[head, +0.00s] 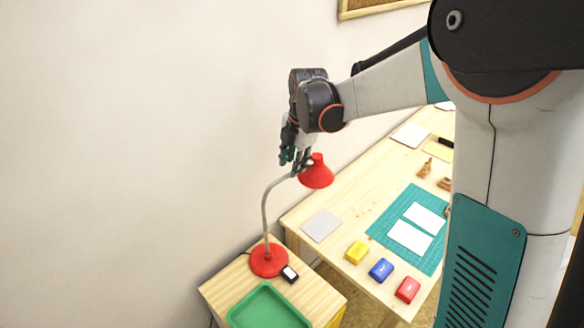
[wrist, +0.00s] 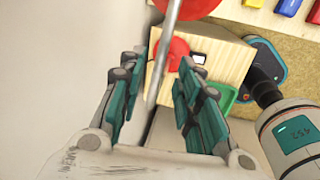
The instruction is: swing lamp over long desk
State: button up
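The lamp has a red shade (head: 317,173), a grey curved neck (head: 264,208) and a round red base (head: 268,261). It stands on a small wooden side table (head: 222,290), and its shade leans right toward the long desk (head: 300,215). My gripper (head: 295,160) is at the top of the neck, just left of the shade. In the wrist view my gripper (wrist: 160,62) is open, with the lamp neck (wrist: 160,62) running between its fingers. Gaps show on both sides of the neck there. The red shade (wrist: 190,6) is cut off at the top edge.
A green tray (head: 265,308) and a small black-and-white item (head: 289,273) are on the side table. The desk holds a grey pad (head: 322,226), yellow (head: 356,252), blue (head: 381,270) and red (head: 407,290) blocks, and a teal mat (head: 385,215). A wall (head: 130,150) is close on the left.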

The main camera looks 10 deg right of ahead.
notch_tip(320, 180, up, 9)
jog(key=s, duration=0.1)
jog(key=shift+s+d, duration=0.25)
jog(key=shift+d, duration=0.2)
jog(key=shift+f, duration=0.15)
jog(key=s+d+f+m+t+b, duration=0.1)
jog(key=s+d+f+m+b, duration=0.1)
jog(key=s+m, duration=0.6)
jog(key=s+d+f+m+t+b, duration=0.2)
jog(key=s+f+m+b, duration=0.3)
jog(key=s+m, duration=0.3)
jog(key=s+d+f+m+t+h+b, duration=0.1)
jog(key=s+f+m+t+b, duration=0.1)
jog(key=s+f+m+b, duration=0.2)
jog(key=shift+s+d+f+m, duration=0.35)
jog(key=shift+s+m, duration=1.55)
jog(key=shift+s, duration=1.15)
